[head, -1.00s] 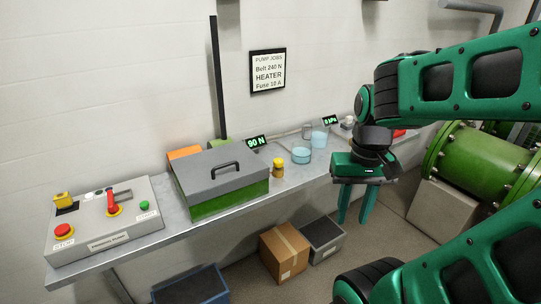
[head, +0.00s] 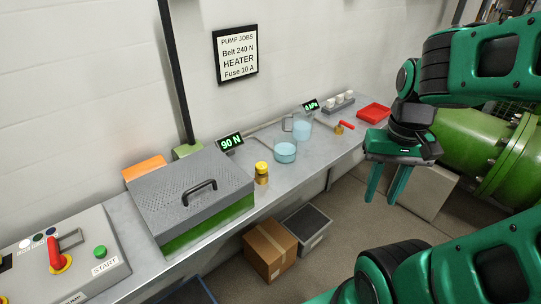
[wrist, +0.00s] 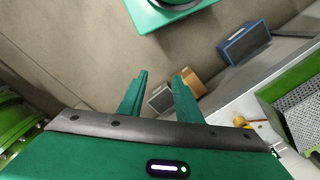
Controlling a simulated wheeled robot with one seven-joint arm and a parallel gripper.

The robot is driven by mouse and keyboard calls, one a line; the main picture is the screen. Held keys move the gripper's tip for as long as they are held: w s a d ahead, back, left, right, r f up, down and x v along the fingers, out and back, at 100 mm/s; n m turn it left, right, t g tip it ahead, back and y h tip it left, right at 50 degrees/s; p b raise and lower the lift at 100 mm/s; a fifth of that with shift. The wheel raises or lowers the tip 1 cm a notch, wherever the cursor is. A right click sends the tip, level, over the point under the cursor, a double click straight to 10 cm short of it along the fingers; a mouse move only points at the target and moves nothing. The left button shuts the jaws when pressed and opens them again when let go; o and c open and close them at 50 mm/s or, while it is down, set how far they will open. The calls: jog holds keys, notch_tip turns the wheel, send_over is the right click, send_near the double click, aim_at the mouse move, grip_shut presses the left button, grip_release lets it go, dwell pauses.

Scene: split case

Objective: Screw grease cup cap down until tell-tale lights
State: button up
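A small grease cup with a yellow cap (head: 262,167) and a brass-coloured body stands upright on the bench, just right of the grey-lidded green case. A small yellow thing at the bench edge in the wrist view (wrist: 240,121) looks like the same cup, partly cut off by my gripper's body. My gripper (head: 381,201) points down, well to the right of the cup and in front of the bench. Its two fingers, also seen in the wrist view (wrist: 160,77), are apart with nothing between them. I cannot make out a lit tell-tale on the cup.
The green case with grey lid (head: 190,195) stands left of the cup. A glass dish (head: 285,151), a beaker (head: 302,130), a red-handled valve (head: 343,127) and a red tray (head: 374,113) lie rightward. Boxes (head: 269,250) sit on the floor below. A green pump (head: 475,145) stands right.

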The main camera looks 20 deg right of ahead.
jog(key=shift+d, duration=0.15)
jog(key=o, duration=0.4)
jog(key=shift+s+r, duration=0.15)
jog(key=shift+s, duration=0.05)
jog(key=n, duration=2.2)
send_over(262, 164)
notch_tip(262, 164, down, 9)
jog(key=shift+s+f, duration=0.1)
jog(key=shift+f, duration=0.1)
jog(key=shift+c, duration=0.4)
jog(key=c, duration=0.9)
